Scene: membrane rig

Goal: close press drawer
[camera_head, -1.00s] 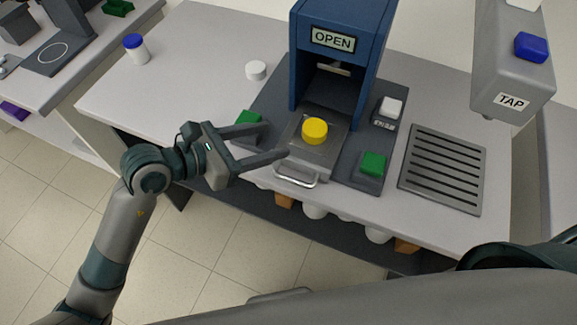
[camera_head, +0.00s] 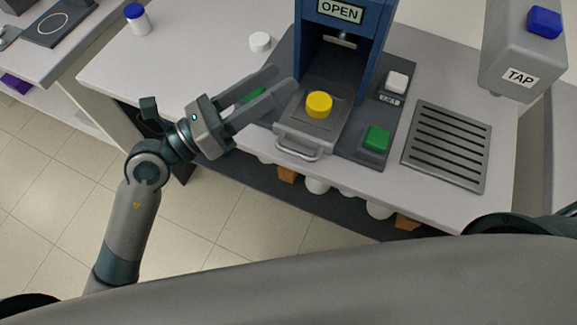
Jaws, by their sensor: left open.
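The blue press (camera_head: 380,35) stands on the bench with an "OPEN" sign (camera_head: 340,11) on its front. Its grey drawer (camera_head: 305,122) is pulled out toward me, with a bar handle (camera_head: 297,150) on the front. A yellow round piece (camera_head: 319,104) sits on the drawer. My left gripper (camera_head: 285,84) is open and empty, its fingers pointing right, at the left side of the drawer. One finger partly hides a green button. I cannot tell whether a fingertip touches the drawer. My right gripper is out of view.
A green button (camera_head: 377,138) and a white button (camera_head: 397,81) sit right of the drawer. A slotted drain plate (camera_head: 447,145) and the "TAP" unit (camera_head: 522,65) are farther right. A white cap (camera_head: 260,42) and a blue-lidded bottle (camera_head: 137,18) stand left. The bench's left part is clear.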

